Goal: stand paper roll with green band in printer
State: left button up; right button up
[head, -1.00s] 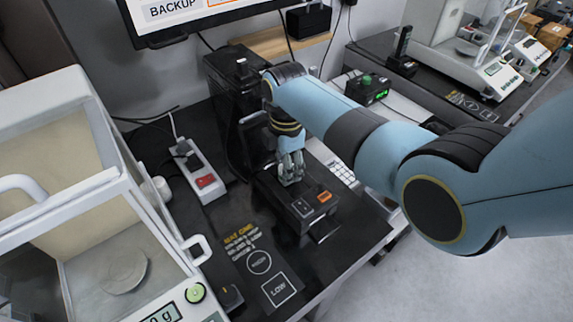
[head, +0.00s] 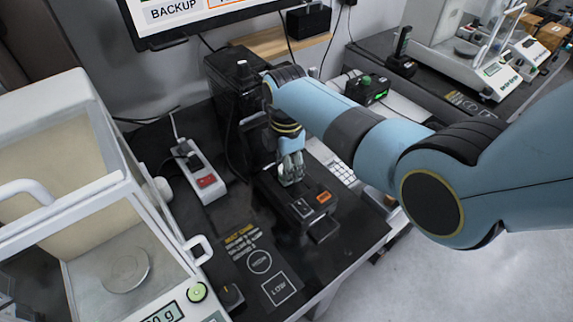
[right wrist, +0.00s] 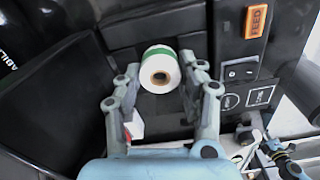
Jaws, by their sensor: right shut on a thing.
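The paper roll (right wrist: 160,66) is white with a green band, and its brown core end faces the right wrist camera. My right gripper (head: 291,170) is shut on the roll, with one finger on each side of it in the wrist view. The black printer (head: 307,209) is below the gripper in the head view. In the wrist view the printer (right wrist: 231,50) shows its orange FEED button beside the roll. The roll is hidden behind the fingers in the head view, and I cannot tell whether its base touches the printer. My left gripper is not in view.
A glass-walled balance (head: 128,212) stands at the left. A white power strip (head: 200,172) with a red switch lies behind the printer to its left. A tall black machine (head: 238,100) stands close behind the gripper. A white keypad (head: 341,172) is right of it.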

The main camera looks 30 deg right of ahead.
jog(key=shift+f+b, duration=0.45)
jog(key=shift+f, duration=0.25)
dwell(0.7)
jog(key=o, duration=1.8)
jog(key=shift+r, duration=0.1)
notch_tip(320, 180, up, 5)
jog(key=p, duration=0.5)
jog(key=shift+p, duration=0.35)
jog(key=shift+r, duration=1.15)
